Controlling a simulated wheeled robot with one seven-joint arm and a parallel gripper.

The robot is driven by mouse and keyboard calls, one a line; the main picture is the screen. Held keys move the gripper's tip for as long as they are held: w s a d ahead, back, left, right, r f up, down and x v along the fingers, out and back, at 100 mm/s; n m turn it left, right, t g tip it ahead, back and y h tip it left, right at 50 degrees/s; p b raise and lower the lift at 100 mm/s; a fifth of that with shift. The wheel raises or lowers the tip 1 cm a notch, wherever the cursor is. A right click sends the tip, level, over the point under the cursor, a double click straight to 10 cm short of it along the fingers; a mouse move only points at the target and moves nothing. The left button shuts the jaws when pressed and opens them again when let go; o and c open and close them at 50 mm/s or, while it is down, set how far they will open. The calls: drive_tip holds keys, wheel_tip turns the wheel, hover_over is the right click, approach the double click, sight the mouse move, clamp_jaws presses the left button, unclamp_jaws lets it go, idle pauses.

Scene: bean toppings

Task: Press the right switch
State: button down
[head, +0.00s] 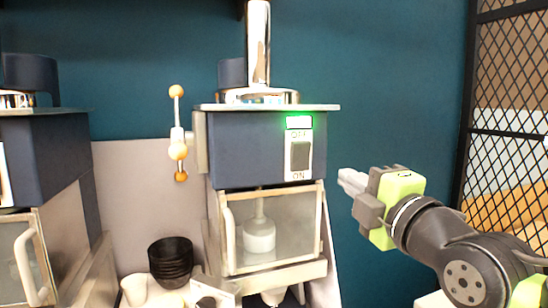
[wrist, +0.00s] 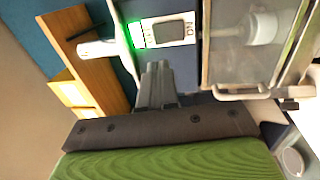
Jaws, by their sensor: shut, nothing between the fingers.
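The right switch (head: 300,156) is a dark rocker in a white plate marked OFF above and ON below, on the front of the right blue machine (head: 245,150). A green light (head: 299,122) glows just above it. In the wrist view the switch (wrist: 174,31) lies just beyond the fingertips, with the green light (wrist: 136,35) beside it. My gripper (head: 346,181) is shut and empty, to the right of the machine and slightly lower than the switch. Its closed fingers (wrist: 158,68) point toward the panel. A gap to the switch shows in the head view.
Below the switch is a clear-fronted compartment (head: 285,240) with a pale handle (head: 229,235). A lever with orange knobs (head: 177,150) is on the machine's left side. A second machine (head: 40,160) stands at left. Black bowls (head: 171,260) are stacked between them. A mesh panel (head: 510,90) is at right.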

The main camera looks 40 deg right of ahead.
sight(304, 150)
drive_tip(key=p+x, duration=0.4)
drive_tip(key=x, duration=0.9)
drive_tip(key=shift+d+r+p, duration=0.1)
drive_tip(key=shift+p, duration=0.25)
drive_tip(key=shift+w+d, duration=0.15)
drive_tip(key=shift+w, duration=0.35)
drive_tip(key=shift+w+r+g+p, duration=0.2)
drive_tip(key=shift+r+g+p, duration=0.1)
drive_tip(key=shift+p, duration=0.3)
drive_tip(key=shift+f, duration=0.25)
drive_tip(key=shift+b, duration=0.35)
